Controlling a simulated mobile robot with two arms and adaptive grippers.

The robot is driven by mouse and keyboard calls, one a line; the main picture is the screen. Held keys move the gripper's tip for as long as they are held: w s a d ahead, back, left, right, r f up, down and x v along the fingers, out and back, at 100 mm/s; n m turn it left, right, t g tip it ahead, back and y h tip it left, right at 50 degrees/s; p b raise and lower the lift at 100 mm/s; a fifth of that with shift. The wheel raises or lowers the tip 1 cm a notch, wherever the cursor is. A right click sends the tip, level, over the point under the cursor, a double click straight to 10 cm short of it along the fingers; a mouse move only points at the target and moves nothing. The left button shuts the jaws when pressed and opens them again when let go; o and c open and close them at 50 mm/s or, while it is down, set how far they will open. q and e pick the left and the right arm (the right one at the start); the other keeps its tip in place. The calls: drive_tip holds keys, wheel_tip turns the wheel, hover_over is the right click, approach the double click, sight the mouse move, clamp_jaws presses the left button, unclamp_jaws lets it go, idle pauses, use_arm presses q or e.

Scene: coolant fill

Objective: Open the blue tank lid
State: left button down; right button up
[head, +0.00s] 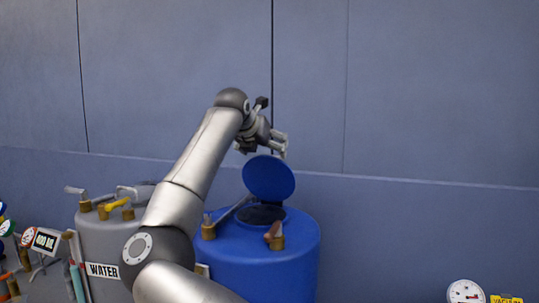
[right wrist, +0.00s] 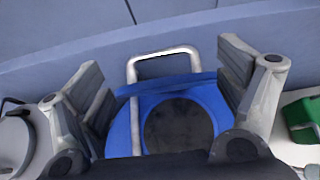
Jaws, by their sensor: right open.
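In the right wrist view the opening (right wrist: 178,126) is uncovered. The lid (right wrist: 205,78) is seen nearly edge-on there, with a pale metal handle (right wrist: 163,53) on its far side. My right gripper (head: 278,146) is just above the lid; in its wrist view its fingers (right wrist: 165,78) are spread wide around the lid and handle, holding nothing. My left gripper is out of view.
A grey tank labelled WATER (head: 103,270) stands left of the blue tank, with brass fittings and a yellow handle on top. A gauge (head: 465,292) is at the lower right. A plain blue-grey wall (head: 420,90) rises behind. A green object (right wrist: 302,115) shows right of the blue tank.

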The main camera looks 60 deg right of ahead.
drive_tip(key=shift+v, duration=1.8)
drive_tip(key=shift+a+f, duration=0.1)
